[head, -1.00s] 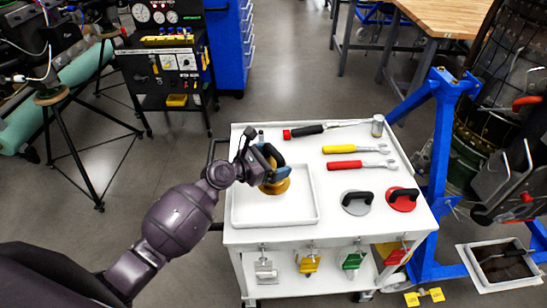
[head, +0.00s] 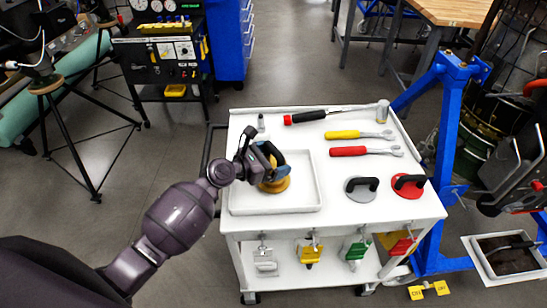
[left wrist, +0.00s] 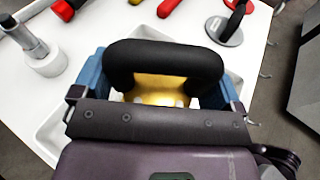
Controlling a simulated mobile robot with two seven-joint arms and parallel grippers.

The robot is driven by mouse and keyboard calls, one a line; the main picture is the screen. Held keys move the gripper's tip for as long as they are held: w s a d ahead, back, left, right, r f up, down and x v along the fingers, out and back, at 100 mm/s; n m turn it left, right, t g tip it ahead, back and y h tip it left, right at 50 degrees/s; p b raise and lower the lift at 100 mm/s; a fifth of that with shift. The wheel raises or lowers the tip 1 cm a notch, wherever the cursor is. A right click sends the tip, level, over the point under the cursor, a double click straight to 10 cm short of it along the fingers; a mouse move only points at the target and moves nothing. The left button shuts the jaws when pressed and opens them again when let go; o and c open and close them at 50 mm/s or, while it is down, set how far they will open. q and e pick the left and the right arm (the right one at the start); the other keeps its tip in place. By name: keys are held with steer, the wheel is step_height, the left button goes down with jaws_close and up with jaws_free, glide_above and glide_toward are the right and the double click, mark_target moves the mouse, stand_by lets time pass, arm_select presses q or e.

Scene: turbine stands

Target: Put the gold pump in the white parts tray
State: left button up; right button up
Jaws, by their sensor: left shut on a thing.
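The gold pump (head: 276,186) is a round gold disc with a black handle. It is at the white parts tray (head: 300,208), within its outline in the head view. I cannot tell whether it touches the tray floor. My left gripper (head: 270,165) is shut on the pump from above. In the left wrist view the black handle (left wrist: 165,60) sits between the blue fingers, with the gold body (left wrist: 160,92) behind it. The gripper hides part of the pump. My right gripper is not in view.
On the white cart (head: 340,213) lie a hammer (head: 305,117), a yellow wrench (head: 343,134) and a red wrench (head: 350,151). A grey pump (head: 360,195) and a red pump (head: 407,189) stand right of the tray. A blue stand (head: 447,150) is beside the cart.

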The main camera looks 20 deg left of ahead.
arm_select(q)
steer(key=shift+f, duration=0.2)
stand_by(0.4)
steer(key=o, duration=1.2)
steer(key=shift+f, duration=0.1)
steer(key=shift+s+a, duration=0.1)
steer(key=shift+p+v, duration=0.85)
steer(key=shift+v, duration=1.3)
steer(key=shift+p+v, duration=0.45)
steer(key=shift+v, duration=0.8)
